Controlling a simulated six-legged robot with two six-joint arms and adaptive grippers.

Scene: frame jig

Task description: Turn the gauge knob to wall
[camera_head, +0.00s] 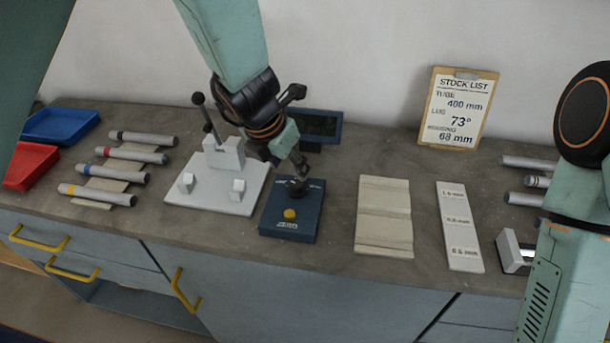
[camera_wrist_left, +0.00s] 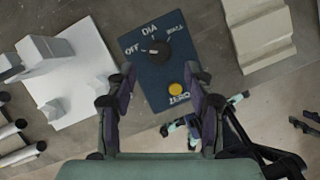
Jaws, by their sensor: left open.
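The dark blue gauge box (camera_head: 290,222) sits on the bench below my left gripper (camera_head: 298,172). In the left wrist view the box (camera_wrist_left: 170,78) shows a black knob (camera_wrist_left: 159,50) with OFF, DIA and a third label, seemingly WALL, around it. The white mark on the knob is on its left side, towards OFF. A yellow button (camera_wrist_left: 176,89) marked ZERO is on the box. My left gripper (camera_wrist_left: 160,88) is open, its fingers apart on either side of the box; nothing is between them. In the head view the gripper partly hides the knob. My right gripper is out of view.
A white fixture (camera_head: 218,185) with a lever stands left of the box, close to my left arm. A dark display (camera_head: 318,124) is behind. A beige grooved block (camera_head: 384,215) and a label strip (camera_head: 459,228) lie right. Several tubes (camera_head: 118,173) lie at left.

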